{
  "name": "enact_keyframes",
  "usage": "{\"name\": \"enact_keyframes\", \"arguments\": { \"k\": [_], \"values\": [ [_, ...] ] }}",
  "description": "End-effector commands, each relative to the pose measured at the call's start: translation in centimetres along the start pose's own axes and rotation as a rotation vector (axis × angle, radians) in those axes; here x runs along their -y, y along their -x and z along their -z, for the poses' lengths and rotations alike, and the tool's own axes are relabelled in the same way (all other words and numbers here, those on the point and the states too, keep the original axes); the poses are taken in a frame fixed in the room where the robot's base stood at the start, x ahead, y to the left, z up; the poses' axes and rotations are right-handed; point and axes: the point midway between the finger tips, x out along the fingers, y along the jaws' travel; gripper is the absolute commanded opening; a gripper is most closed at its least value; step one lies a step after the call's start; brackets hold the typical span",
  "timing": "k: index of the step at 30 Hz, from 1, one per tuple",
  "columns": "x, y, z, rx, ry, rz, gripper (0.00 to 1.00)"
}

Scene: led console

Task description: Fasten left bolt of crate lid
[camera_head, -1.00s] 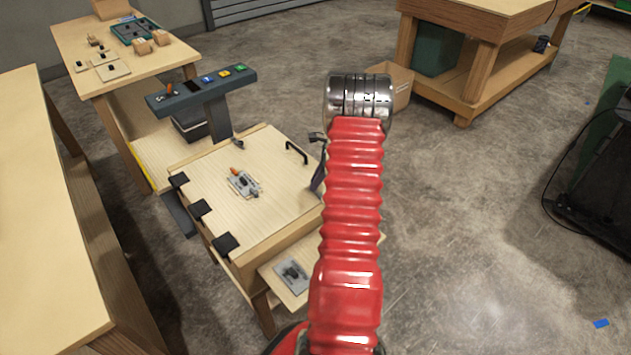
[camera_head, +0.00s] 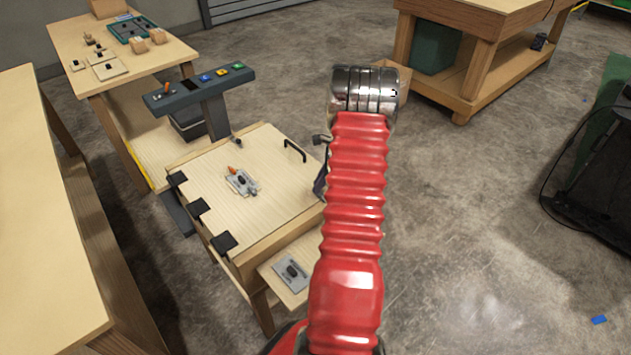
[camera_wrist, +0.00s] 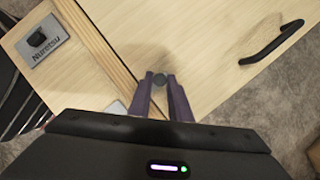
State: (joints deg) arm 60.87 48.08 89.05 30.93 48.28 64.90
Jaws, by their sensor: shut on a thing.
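The crate lid (camera_head: 215,200) is a pale wooden panel, lying flat on the crate, with a black handle (camera_head: 294,150). In the wrist view the lid (camera_wrist: 215,50) fills the upper right and its handle (camera_wrist: 271,43) is at the right.
A latch with an orange lever (camera_head: 241,181) sits on the lid, with several black hinges (camera_head: 198,207) along its left edge. A console (camera_head: 200,85) stands behind. A grey plate (camera_head: 292,273) with a dark knob is on the low shelf. Open floor (camera_head: 480,230) lies right.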

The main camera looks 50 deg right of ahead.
Motion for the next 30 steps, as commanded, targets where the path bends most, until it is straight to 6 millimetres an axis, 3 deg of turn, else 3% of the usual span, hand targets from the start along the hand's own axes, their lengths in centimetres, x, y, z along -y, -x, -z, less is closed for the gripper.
{"name": "enact_keyframes", "arguments": {
  "k": [7, 8, 15, 24, 30],
  "values": [
    [-0.3, 0.0, 0.5, -0.004, -0.002, -0.005, 0.00],
    [-0.3, 0.0, 0.6, -0.004, -0.002, -0.006, 0.20],
    [-0.2, 0.0, 0.4, -0.003, -0.002, -0.005, 0.36],
    [-0.2, 0.2, 0.3, -0.002, -0.001, -0.004, 0.36],
    [-0.1, 1.7, 0.3, -0.001, -0.001, -0.003, 0.36]
  ]
}}
